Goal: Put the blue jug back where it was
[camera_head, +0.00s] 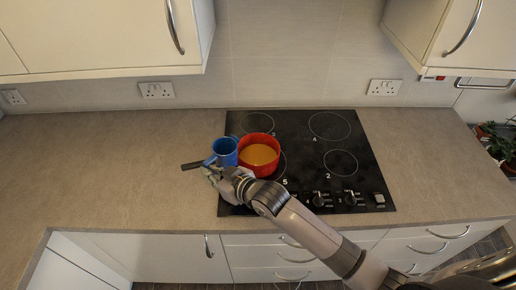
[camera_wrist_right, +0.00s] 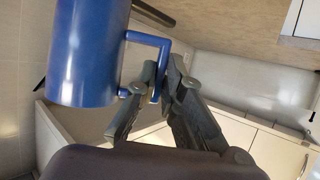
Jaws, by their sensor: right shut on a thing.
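The blue jug (camera_head: 225,149) is beside the red pot, at the left edge of the black hob; whether it touches the surface is hard to tell. The red pot (camera_head: 247,141) stands on the hob and holds an orange-brown liquid. My right gripper (camera_head: 212,172) is at the jug's near side. In the right wrist view, the jug (camera_wrist_right: 85,50) fills the upper left, and my right gripper (camera_wrist_right: 158,85) is shut on its handle (camera_wrist_right: 150,38). My left gripper is not in view.
The black hob (camera_head: 375,175) has free rings on its right side. A dark pan handle (camera_head: 192,164) sticks out left of the jug. The counter (camera_head: 100,165) to the left is clear. Wall cabinets (camera_head: 100,40) hang above, left and right.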

